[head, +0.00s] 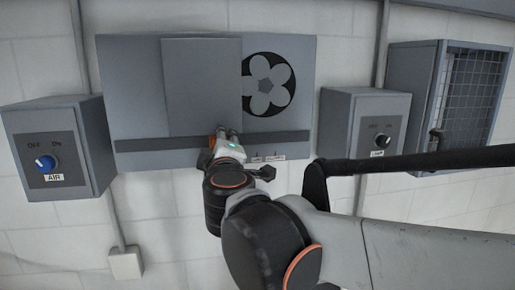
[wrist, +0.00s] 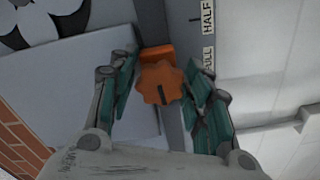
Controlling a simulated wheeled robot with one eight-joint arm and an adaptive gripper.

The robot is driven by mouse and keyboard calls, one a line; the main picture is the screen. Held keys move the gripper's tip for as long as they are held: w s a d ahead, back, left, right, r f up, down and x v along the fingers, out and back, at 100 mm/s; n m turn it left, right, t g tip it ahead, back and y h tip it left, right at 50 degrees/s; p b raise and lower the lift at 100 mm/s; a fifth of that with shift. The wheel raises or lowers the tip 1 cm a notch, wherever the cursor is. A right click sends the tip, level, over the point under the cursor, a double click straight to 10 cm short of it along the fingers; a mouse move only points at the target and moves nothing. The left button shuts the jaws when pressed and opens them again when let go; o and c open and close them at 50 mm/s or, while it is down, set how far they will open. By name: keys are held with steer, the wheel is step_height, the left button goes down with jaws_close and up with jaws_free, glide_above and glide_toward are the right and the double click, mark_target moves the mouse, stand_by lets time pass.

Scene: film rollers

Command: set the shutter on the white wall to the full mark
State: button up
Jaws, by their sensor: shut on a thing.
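The shutter is a grey sliding plate (head: 202,86) on a wide panel on the white wall. It stands at the left, with its right edge by the left rim of the round fan opening (head: 268,85), most of which is uncovered. My gripper (head: 226,137) is at the dark rail below the plate. In the wrist view, my gripper (wrist: 158,78) is shut on the lobed orange knob (wrist: 160,83), a finger on each side. The FULL label (wrist: 209,60) is beside the knob; the HALF label (wrist: 208,17) is farther off. The FULL tick cannot be made out.
An AIR switch box (head: 58,150) with a blue knob hangs at the left. Another switch box (head: 362,130) and a mesh-fronted cabinet (head: 440,100) are at the right. A small white box (head: 125,263) sits low on the wall. Brickwork (wrist: 20,140) shows in the wrist view.

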steer(key=shift+s+a, duration=0.1)
steer(key=shift+a, duration=0.35)
steer(key=o, duration=1.1)
steer(key=shift+o, duration=1.3)
steer(key=shift+a, duration=0.25)
steer(key=shift+s+d, duration=0.1)
steer(key=shift+d, duration=0.1)
steer(key=v, duration=1.1)
steer(key=shift+s, duration=0.4)
